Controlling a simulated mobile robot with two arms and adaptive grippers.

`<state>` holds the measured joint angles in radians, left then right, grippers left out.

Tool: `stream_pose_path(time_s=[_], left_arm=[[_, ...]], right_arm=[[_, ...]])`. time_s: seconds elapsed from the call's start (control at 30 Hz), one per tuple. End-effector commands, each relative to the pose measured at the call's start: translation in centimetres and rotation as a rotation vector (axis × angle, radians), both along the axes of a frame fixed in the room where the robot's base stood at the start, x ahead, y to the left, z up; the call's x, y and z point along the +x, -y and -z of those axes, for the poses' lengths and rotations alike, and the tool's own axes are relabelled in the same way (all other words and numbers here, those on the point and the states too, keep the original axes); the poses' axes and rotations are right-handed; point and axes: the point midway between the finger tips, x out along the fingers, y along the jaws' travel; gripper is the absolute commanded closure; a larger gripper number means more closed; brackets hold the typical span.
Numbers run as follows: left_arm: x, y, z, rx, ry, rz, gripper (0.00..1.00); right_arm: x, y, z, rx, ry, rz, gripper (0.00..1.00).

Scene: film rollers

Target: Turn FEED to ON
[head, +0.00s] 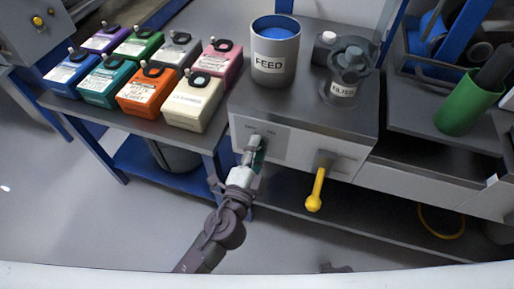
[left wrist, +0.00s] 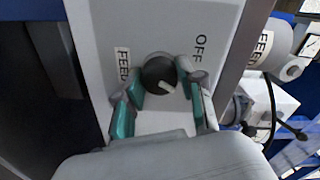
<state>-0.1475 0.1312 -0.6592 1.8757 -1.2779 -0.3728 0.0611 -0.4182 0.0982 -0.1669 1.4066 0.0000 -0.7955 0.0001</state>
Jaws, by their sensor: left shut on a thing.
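The feed knob (left wrist: 158,72) is a round dark dial with a white pointer mark on a pale panel in the left wrist view. Its pointer slants to the lower right there. A FEED label (left wrist: 123,63) is at its left and an OFF label (left wrist: 201,47) at its upper right; no ON label is readable. My left gripper (head: 255,150) is at the left part of the machine's front panel (head: 292,146) in the head view and hides most of the knob. Its teal-padded fingers (left wrist: 160,80) are shut on the knob from both sides. My right gripper is not in view.
A yellow-handled lever (head: 317,188) juts from the panel to the right of my left gripper. A FEED canister (head: 275,50) and a grey filter part (head: 346,72) stand on top. Several coloured boxes (head: 192,103) fill the bench at left. Open floor lies in front.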

Motion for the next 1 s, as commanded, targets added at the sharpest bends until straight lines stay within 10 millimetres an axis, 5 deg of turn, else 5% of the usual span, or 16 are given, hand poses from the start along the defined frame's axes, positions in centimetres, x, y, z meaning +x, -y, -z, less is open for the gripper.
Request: stream_pose_path(time_s=[0.3, 0.33, 0.47, 0.83, 1.0], left_arm=[[0.0, 0.0, 0.1, 0.005, 0.001, 0.000, 0.96], [0.0, 0.0, 0.1, 0.005, 0.001, 0.000, 0.60], [0.0, 0.0, 0.1, 0.004, 0.000, 0.000, 0.38], [-0.3, -0.1, 0.1, 0.002, 0.000, 0.000, 0.36], [-2.5, -0.8, 0.2, 0.003, -0.004, 0.001, 0.36]], right_arm=[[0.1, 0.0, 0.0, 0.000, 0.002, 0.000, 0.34], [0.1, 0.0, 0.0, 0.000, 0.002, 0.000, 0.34], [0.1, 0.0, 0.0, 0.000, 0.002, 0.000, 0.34], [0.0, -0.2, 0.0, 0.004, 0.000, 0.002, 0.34], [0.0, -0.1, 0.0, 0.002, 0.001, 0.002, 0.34]])
